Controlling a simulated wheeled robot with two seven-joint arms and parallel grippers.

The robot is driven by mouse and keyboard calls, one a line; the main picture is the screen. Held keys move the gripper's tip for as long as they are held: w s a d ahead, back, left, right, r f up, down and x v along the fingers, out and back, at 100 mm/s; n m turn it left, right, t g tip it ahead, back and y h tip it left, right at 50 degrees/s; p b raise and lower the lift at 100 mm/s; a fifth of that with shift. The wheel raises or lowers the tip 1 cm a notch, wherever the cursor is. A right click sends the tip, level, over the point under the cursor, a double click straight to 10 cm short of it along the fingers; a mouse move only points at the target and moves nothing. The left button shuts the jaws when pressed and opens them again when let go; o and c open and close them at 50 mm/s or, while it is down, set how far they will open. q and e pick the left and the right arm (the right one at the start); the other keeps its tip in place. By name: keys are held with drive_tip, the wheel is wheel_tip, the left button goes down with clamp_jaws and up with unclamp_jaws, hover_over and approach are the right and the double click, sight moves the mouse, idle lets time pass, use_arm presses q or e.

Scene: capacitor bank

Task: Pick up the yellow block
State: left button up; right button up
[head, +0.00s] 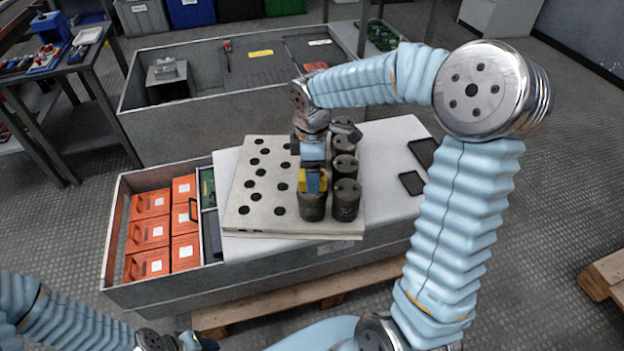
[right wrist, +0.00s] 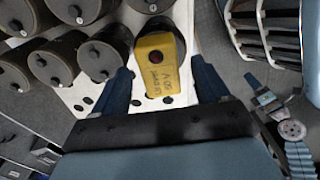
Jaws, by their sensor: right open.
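The yellow block (head: 313,181) sits on top of a dark cylindrical capacitor (head: 313,207) at the front of the white perforated board (head: 250,228). My right gripper (head: 312,170) points down over it from behind. In the right wrist view the block (right wrist: 157,64) shows dark lettering and a dark round spot. It lies between the two blue fingers of my right gripper (right wrist: 164,85), which are spread apart with a gap on each side. My left gripper (head: 200,343) is at the bottom edge of the head view, partly cut off; its jaws are unclear.
Several capacitors (head: 345,195) stand close to the right of the block. Empty holes fill the board's left part. Orange boxes (head: 149,233) fill a compartment at left. Two black trays (head: 412,183) lie on the white surface at right. A grey bin (head: 200,127) stands behind.

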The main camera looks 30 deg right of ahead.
wheel_tip(320, 180, down, 2)
drive_tip(key=shift+c, duration=0.4)
drive_tip(key=shift+r, duration=0.1)
drive_tip(key=c, duration=1.2)
